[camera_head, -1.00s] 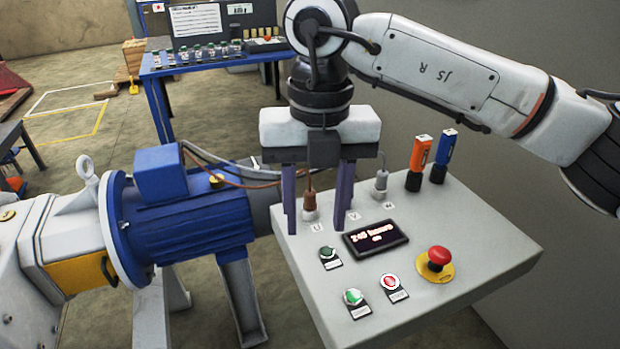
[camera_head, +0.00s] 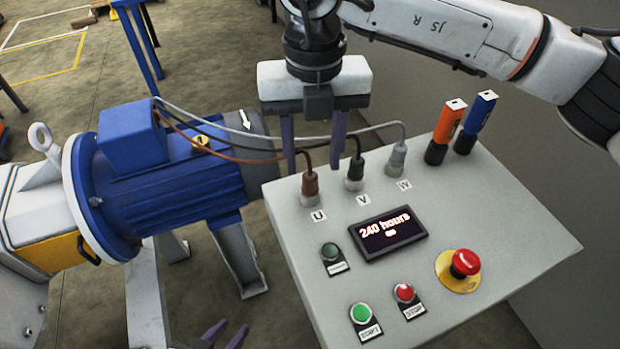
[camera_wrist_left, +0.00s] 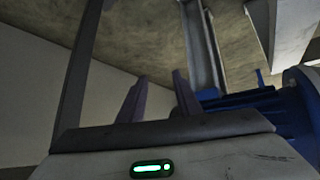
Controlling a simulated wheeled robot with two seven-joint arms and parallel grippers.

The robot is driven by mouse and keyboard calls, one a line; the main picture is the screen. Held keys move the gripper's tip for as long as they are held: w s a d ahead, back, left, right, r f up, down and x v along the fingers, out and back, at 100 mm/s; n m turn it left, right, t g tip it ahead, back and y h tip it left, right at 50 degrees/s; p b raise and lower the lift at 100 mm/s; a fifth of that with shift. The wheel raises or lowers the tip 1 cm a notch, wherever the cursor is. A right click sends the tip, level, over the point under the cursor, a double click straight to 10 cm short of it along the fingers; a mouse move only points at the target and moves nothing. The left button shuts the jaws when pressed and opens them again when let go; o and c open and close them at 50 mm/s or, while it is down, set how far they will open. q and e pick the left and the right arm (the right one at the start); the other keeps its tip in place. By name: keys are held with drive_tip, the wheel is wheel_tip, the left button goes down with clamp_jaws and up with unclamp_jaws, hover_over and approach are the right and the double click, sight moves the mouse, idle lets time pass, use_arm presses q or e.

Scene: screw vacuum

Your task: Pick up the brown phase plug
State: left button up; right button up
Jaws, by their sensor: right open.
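The brown phase plug (camera_head: 309,186) stands upright in the socket marked U on the grey control panel (camera_head: 470,220), with its brown cable curving left to the blue motor (camera_head: 180,180). My right gripper (camera_head: 314,168) is open and empty. Its two fingers point down, apart from the brown plug, and show just behind it in the head view. My left gripper (camera_head: 222,336) is low at the bottom edge of the head view. Its fingers also show spread and empty in the left wrist view (camera_wrist_left: 160,90).
A black plug (camera_head: 355,172) and a grey plug (camera_head: 397,158) stand beside the brown one at V and W. An orange tool (camera_head: 447,128) and a blue tool (camera_head: 478,125) stand behind. The panel has a display (camera_head: 388,235), buttons and a red emergency stop (camera_head: 464,263).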

sight(310, 173)
drive_tip(key=f, duration=0.2)
drive_tip(key=f+p, duration=0.1)
drive_tip(key=shift+s+a+f, duration=0.2)
drive_tip(key=shift+a+f, duration=0.05)
drive_tip(key=shift+f, duration=0.5)
clamp_jaws()
use_arm(q)
drive_tip(key=shift+w+r, duration=0.4)
drive_tip(key=shift+r, duration=0.45)
use_arm(e)
drive_tip(key=shift+r, duration=0.1)
